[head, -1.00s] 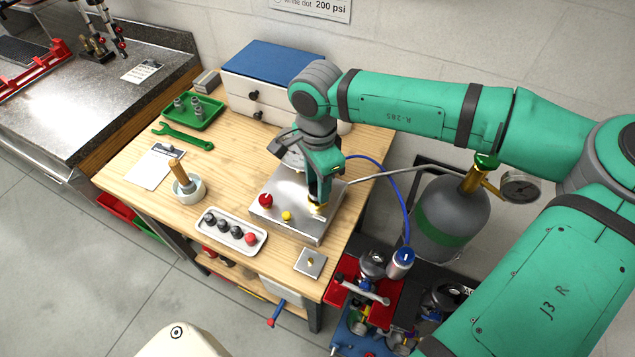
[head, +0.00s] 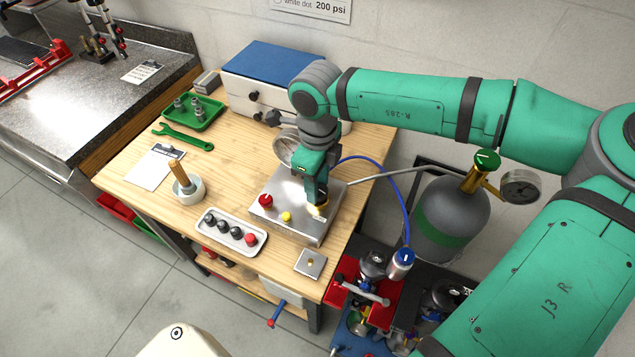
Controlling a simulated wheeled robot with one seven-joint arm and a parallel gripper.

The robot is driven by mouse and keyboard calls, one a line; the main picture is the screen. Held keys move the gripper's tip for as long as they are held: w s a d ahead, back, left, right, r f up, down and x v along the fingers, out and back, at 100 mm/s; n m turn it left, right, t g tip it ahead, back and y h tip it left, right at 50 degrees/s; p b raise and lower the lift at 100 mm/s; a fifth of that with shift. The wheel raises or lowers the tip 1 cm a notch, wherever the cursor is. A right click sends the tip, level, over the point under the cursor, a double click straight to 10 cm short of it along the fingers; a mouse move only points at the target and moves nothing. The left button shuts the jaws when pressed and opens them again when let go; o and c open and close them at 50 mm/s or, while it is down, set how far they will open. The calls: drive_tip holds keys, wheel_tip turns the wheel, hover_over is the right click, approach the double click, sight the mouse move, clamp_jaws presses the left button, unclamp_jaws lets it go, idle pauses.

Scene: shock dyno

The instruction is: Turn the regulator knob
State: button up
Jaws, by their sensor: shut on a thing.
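A silver metal control box (head: 283,222) sits at the right front of the wooden bench. On its top are a red knob (head: 265,201), a small yellow button (head: 286,217) and a brass-yellow knob (head: 318,210) at the right. My gripper (head: 317,201) points down over the box and is shut on the brass-yellow knob, which its fingers partly hide. A round gauge (head: 287,150) stands at the back of the box, partly covered by my wrist.
On the bench (head: 135,178) are a tray of black and red knobs (head: 231,233), a mortar with pestle (head: 188,188), a green wrench (head: 183,137) and a metal plate (head: 310,263). A grey gas cylinder (head: 448,212) and blue hose (head: 405,190) are at right.

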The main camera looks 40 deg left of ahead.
drive_tip(key=m, duration=0.5)
drive_tip(key=shift+m, duration=0.3)
idle(0.5)
drive_tip(key=o, duration=1)
drive_tip(key=shift+o, duration=0.2)
drive_tip(key=shift+r, duration=0.15)
wheel_tip(320, 180, up, 11)
drive_tip(key=shift+f, duration=0.2)
drive_tip(key=shift+a, duration=0.1)
